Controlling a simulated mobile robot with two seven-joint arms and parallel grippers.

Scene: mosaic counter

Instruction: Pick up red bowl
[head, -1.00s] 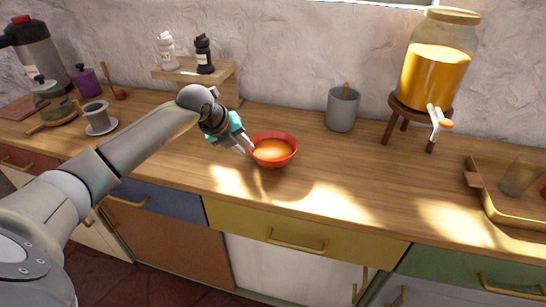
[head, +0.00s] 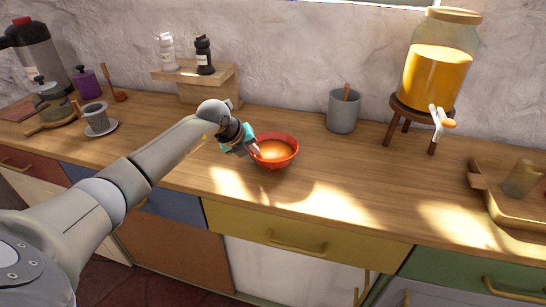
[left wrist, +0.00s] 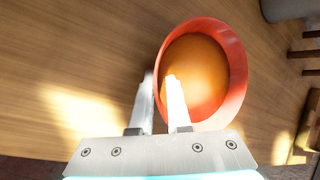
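The red bowl (head: 290,160) stands upright on the wooden counter and holds an orange-brown content. It also shows in the left wrist view (left wrist: 238,75). My left gripper (head: 257,152) is at the bowl's left side. In the left wrist view, the left gripper's fingers (left wrist: 160,80) straddle the bowl's near-left rim, one outside the wall and one over the inside. A gap shows between the fingers, so the gripper looks open. In the head view its fingertips are partly hidden against the bowl. My right gripper is not in view.
A grey cup (head: 342,112) stands behind the bowl to the right. A drink dispenser (head: 436,75) on a wooden stand is farther right. A wooden shelf (head: 208,90) with two bottles is behind my gripper. The counter in front and right of the bowl is clear.

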